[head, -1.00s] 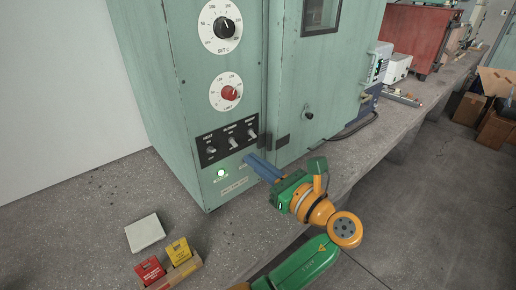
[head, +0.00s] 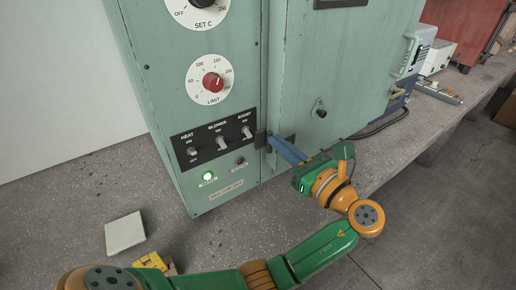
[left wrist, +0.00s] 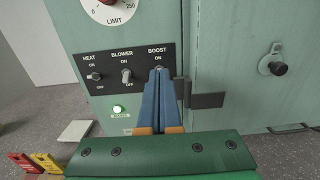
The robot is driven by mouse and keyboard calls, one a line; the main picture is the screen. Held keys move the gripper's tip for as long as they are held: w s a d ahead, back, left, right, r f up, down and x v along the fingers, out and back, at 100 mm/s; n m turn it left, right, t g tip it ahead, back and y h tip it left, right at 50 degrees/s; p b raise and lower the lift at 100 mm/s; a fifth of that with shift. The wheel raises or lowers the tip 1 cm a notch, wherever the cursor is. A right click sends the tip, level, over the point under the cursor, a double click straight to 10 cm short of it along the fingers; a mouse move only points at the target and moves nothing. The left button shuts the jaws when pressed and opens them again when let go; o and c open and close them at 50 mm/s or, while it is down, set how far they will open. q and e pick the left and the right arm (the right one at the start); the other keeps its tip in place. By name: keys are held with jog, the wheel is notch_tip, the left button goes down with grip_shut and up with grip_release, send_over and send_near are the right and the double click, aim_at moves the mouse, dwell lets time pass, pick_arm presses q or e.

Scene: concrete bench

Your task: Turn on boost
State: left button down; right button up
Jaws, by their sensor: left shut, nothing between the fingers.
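The black switch panel on the green cabinet carries three toggles: HEAT (head: 192,151), BLOWER (head: 221,143) and the BOOST switch (head: 247,132) at the right end. My left gripper (head: 273,141) is shut and empty, its blue fingers pointing at the cabinet front just right of the panel. In the left wrist view the fingertips (left wrist: 159,72) stand in front of the panel's right end, under the BOOST label, and mostly hide that switch. I cannot tell whether they touch it or how its lever stands. My right gripper is not in view.
A lit green lamp (head: 208,176) and a dark red one (head: 241,161) sit below the panel. The red LIMIT knob (head: 212,83) is above. A hinge and the door knob (head: 320,112) are to the right. A pale block (head: 125,233) lies on the bench.

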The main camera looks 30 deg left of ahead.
aim_at(245, 137)
pick_arm(q)
notch_tip(245, 137, down, 7)
jog(key=b, duration=0.5)
jog(key=shift+s+r+b, duration=0.15)
jog(key=shift+s+b, duration=0.25)
jog(key=p+x, duration=0.1)
jog(key=x, duration=0.9)
jog(key=shift+w, duration=0.1)
